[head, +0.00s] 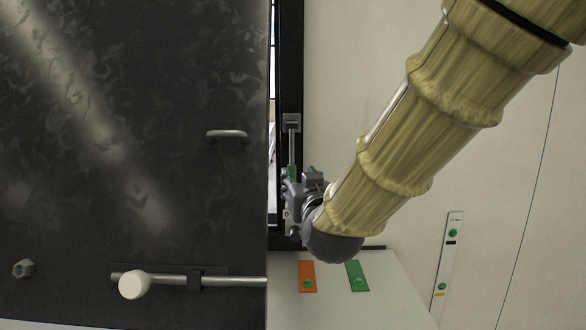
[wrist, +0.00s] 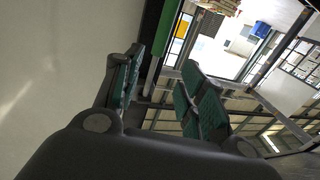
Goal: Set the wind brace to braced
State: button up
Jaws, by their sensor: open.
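What looks like the wind brace is a slim grey rod (head: 292,146) in the head view. It runs down the dark frame from a square bracket (head: 291,122). My gripper (head: 291,178) is at its lower end, beside a green patch; I cannot tell whether that patch is the rod's grip or a finger pad. The wrist view shows my gripper (wrist: 165,88) open, its teal-padded fingers apart. A green strip (wrist: 168,30) shows beyond and between the fingers, with no clear contact. The rod's lower end is hidden by my gripper.
A dark door panel (head: 130,110) fills the left, with a handle (head: 227,134) and a sliding bolt with a pale knob (head: 133,285). Orange (head: 307,276) and green (head: 357,276) plates lie below my gripper. A labelled strip (head: 448,265) is on the right wall. The opening is narrow.

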aim_at(293, 173)
jog(key=w, duration=0.2)
jog(key=w+f+p, duration=0.1)
jog(key=w, duration=0.2)
jog(key=w+a, duration=0.1)
jog(key=w, duration=0.2)
jog(key=shift+f+p, duration=0.35)
jog(key=shift+p, duration=0.05)
jog(key=shift+w+r, duration=0.15)
jog(key=shift+w, duration=0.2)
jog(key=shift+s+a+r+p, duration=0.1)
jog(key=shift+a+r+p, duration=0.1)
jog(key=shift+r+p, duration=0.3)
jog(key=shift+w+a+f, duration=0.1)
jog(key=shift+w+f, duration=0.2)
jog(key=shift+w, duration=0.35)
jog(key=shift+w+a+f, duration=0.1)
jog(key=shift+w+f, duration=0.2)
jog(key=shift+w, duration=0.35)
jog(key=shift+s+r, duration=0.3)
jog(key=shift+s, duration=0.15)
jog(key=shift+w+f, duration=0.15)
jog(key=shift+w, duration=0.05)
grip_shut()
